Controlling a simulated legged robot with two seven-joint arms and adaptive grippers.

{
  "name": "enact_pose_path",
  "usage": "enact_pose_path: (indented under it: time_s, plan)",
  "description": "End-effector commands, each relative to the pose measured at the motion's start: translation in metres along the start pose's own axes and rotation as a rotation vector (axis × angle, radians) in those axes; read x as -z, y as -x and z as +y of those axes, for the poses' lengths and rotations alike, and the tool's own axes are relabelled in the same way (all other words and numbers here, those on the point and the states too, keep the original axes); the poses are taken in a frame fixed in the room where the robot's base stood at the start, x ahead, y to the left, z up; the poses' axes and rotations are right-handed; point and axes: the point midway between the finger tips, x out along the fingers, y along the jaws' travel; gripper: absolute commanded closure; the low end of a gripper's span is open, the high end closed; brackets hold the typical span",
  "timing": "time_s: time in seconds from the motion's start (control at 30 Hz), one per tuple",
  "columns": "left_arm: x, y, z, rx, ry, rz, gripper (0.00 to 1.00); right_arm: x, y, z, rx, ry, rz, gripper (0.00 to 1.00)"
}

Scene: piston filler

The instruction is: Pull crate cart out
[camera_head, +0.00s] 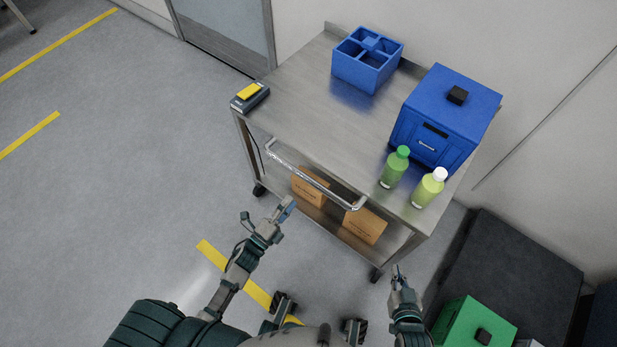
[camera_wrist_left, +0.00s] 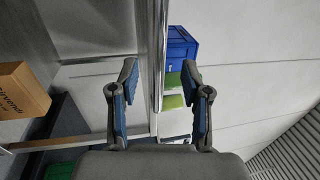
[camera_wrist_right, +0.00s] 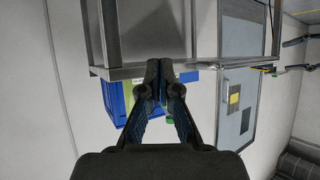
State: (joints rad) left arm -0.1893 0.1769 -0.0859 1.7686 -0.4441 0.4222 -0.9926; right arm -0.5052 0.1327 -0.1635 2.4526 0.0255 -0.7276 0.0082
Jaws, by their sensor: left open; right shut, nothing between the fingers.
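The crate cart is a steel two-shelf cart (camera_head: 325,110) on castors against the wall. Its handle (camera_head: 315,178) is a chrome bar along the near side. My left gripper (camera_head: 288,205) is open just short of the handle, near its left half. In the left wrist view the handle (camera_wrist_left: 157,50) runs upright in the picture between the open fingers (camera_wrist_left: 160,80); I cannot tell whether it lies within their reach. My right gripper (camera_head: 398,272) is shut and empty, below the cart's near right corner. In the right wrist view its fingertips (camera_wrist_right: 163,68) meet in front of the cart's frame (camera_wrist_right: 120,72).
On the cart's top are a blue divided crate (camera_head: 350,72), a blue lidded box (camera_head: 425,115), green bottles (camera_head: 395,170) and a yellow-topped device (camera_head: 250,95). Cardboard boxes (camera_head: 363,227) sit below. A dark platform with a green box (camera_head: 470,325) is at lower right. Floor left is clear.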

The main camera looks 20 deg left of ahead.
Motion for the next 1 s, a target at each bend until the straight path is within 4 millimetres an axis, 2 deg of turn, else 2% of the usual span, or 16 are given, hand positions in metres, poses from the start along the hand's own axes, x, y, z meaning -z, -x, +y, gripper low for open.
enact_pose_path:
  time_s: [0.03, 0.2, 0.4, 0.6, 0.87, 0.9, 1.0]
  plan:
    - [-0.001, -0.013, 0.001, 0.002, 0.0, 0.0, 0.53, 0.001, -0.001, -0.001, 0.001, 0.001, 0.013, 1.0]
    - [-0.007, -0.05, 0.002, 0.004, 0.007, -0.002, 0.53, 0.012, -0.004, -0.009, 0.002, 0.006, 0.071, 1.0]
    - [-0.01, -0.083, 0.004, 0.003, 0.014, -0.004, 0.53, 0.023, -0.006, -0.015, 0.005, 0.009, 0.133, 1.0]
    - [-0.005, -0.1, 0.002, -0.001, 0.007, -0.002, 0.53, 0.027, -0.006, -0.01, 0.009, 0.002, 0.165, 1.0]
    - [-0.003, -0.102, 0.001, -0.001, 0.004, -0.001, 0.53, 0.028, -0.007, -0.011, 0.008, 0.003, 0.167, 1.0]
    - [-0.004, -0.102, 0.002, -0.001, 0.006, -0.002, 0.57, 0.028, -0.007, -0.011, 0.008, 0.003, 0.167, 1.0]
    - [-0.006, -0.101, 0.002, 0.0, 0.009, -0.003, 0.82, 0.028, -0.007, -0.01, 0.007, 0.003, 0.167, 1.0]
